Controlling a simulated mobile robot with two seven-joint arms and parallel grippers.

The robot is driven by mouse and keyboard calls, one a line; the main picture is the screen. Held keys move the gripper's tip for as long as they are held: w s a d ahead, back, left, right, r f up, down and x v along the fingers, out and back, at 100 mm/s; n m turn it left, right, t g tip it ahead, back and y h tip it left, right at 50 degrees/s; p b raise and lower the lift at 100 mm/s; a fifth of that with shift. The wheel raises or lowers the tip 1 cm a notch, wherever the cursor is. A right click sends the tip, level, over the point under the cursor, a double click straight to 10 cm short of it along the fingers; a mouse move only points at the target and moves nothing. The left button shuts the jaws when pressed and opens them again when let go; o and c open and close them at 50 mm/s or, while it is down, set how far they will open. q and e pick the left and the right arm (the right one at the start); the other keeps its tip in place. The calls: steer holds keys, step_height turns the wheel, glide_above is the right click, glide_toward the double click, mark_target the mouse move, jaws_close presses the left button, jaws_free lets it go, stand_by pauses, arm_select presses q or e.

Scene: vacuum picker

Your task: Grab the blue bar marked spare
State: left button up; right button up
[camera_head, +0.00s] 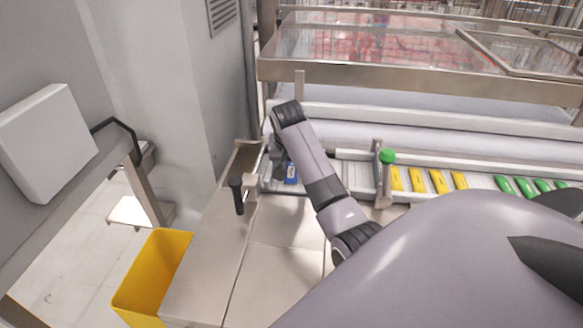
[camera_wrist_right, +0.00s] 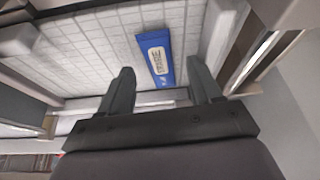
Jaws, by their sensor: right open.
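The blue bar (camera_head: 291,174) with a pale label lies on the light tray surface just beside my arm in the head view. It also shows in the right wrist view (camera_wrist_right: 166,73), where the label lettering appears to read "SPARE". My right gripper (camera_wrist_right: 160,68) is open, its two dark fingers apart with the bar showing between and beyond them. The bar looks nearer the right-hand finger, and no finger is seen closed on it. In the head view my forearm and wrist hide most of the right gripper. My left gripper is not in view.
Several yellow bars (camera_head: 437,181) and green bars (camera_head: 524,187) lie in the conveyor to the right. A green-knobbed post (camera_head: 387,157) and a black-handled lever (camera_head: 237,194) stand near my arm. A yellow bin (camera_head: 152,272) is at lower left. A metal-framed clear guard (camera_head: 400,84) spans the back.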

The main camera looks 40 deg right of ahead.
steer(key=shift+w+d+f, duration=0.2)
steer(key=shift+f, duration=0.4)
steer(key=c, duration=1.1)
